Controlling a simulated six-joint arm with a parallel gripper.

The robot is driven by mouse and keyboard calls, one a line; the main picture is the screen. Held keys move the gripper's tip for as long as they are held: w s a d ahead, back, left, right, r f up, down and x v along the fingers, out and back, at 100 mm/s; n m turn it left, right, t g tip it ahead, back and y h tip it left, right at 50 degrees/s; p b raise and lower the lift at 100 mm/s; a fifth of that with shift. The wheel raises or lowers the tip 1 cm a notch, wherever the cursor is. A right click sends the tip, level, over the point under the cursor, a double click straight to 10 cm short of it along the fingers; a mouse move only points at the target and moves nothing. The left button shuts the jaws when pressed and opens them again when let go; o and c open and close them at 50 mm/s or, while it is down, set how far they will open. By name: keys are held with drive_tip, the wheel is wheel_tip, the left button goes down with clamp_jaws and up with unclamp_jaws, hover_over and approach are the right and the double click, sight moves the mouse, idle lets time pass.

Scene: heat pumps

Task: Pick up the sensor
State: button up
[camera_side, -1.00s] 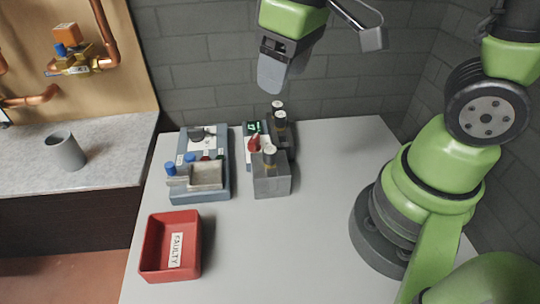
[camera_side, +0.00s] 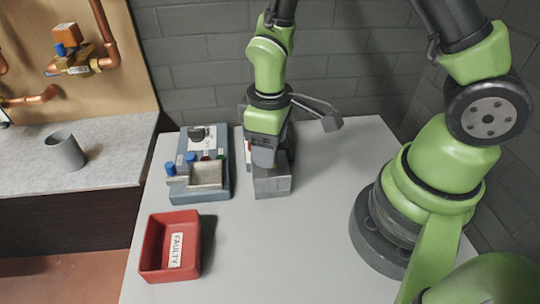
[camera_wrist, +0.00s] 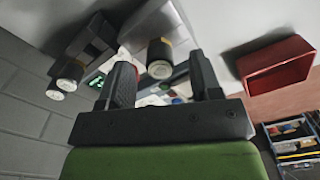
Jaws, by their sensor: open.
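In the wrist view, a sensor (camera_wrist: 160,58) with a pale round top and a dark and gold body stands at a grey block (camera_wrist: 155,22). Two similar sensors (camera_wrist: 68,76) stand at a darker block (camera_wrist: 88,42) to the left. In the side view my gripper (camera_side: 264,160) is low over the grey block (camera_side: 272,184) and hides the sensors.
A blue-grey station (camera_side: 214,190) with a metal tray (camera_side: 206,175) and blue-capped parts stands left of my gripper. A red bin (camera_side: 155,243) labelled FAULTY is at the table's front left. A grey cup (camera_side: 65,152) stands on the side counter. The middle of the table (camera_side: 290,250) is clear.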

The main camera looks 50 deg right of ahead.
wheel_tip(320, 180, down, 2)
clamp_jaws()
idle(0.4)
drive_tip(key=shift+r, duration=0.1)
